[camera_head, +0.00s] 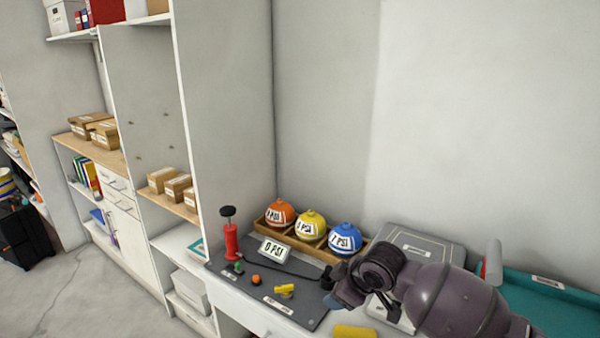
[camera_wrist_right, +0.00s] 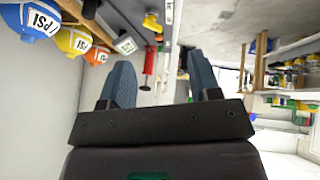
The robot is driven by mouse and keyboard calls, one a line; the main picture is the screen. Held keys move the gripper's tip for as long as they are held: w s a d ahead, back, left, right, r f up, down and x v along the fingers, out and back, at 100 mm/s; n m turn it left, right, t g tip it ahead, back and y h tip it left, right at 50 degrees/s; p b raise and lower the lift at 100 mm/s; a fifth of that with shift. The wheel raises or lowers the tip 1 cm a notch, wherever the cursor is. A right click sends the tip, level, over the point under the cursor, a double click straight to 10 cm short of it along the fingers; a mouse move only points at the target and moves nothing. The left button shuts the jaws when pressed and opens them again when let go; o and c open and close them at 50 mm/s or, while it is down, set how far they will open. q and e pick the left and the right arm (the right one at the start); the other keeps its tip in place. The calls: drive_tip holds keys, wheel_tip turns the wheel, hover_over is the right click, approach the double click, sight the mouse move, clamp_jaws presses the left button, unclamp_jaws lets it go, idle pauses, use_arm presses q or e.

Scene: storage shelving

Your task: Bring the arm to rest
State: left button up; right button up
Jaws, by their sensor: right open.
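My right arm (camera_head: 440,297) reaches in from the lower right of the head view, over the front of the worktop. My right gripper (camera_head: 338,297) points left above the dark mat's right side, in front of the blue ball. In the right wrist view the two blue-grey fingers of the gripper (camera_wrist_right: 162,80) stand apart with nothing between them. My left arm and gripper are not in view.
An orange ball (camera_head: 279,213), a yellow ball (camera_head: 311,225) and a blue ball (camera_head: 345,239) with PSI labels sit in a wooden tray behind the mat (camera_head: 305,312). A red pump (camera_head: 231,243) stands left. A grey case (camera_head: 420,243) lies behind my arm.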

drive_tip(key=s+d+f+m+t+h, duration=0.1)
drive_tip(key=s+d+f+m, duration=0.3)
drive_tip(key=s, duration=0.6)
drive_tip(key=s+d+f+m+t+h, duration=0.2)
drive_tip(key=s+d+f+m+t, duration=0.1)
drive_tip(key=s+d+f, duration=0.5)
drive_tip(key=s+d+f+m+t+h, duration=0.1)
drive_tip(key=s+d+f+m, duration=0.4)
drive_tip(key=s, duration=0.8)
drive_tip(key=shift+s+d+f+t+h, duration=0.15)
drive_tip(key=shift+d+f+t+h, duration=0.3)
drive_tip(key=shift+d+f, duration=0.5)
drive_tip(key=shift+r, duration=0.1)
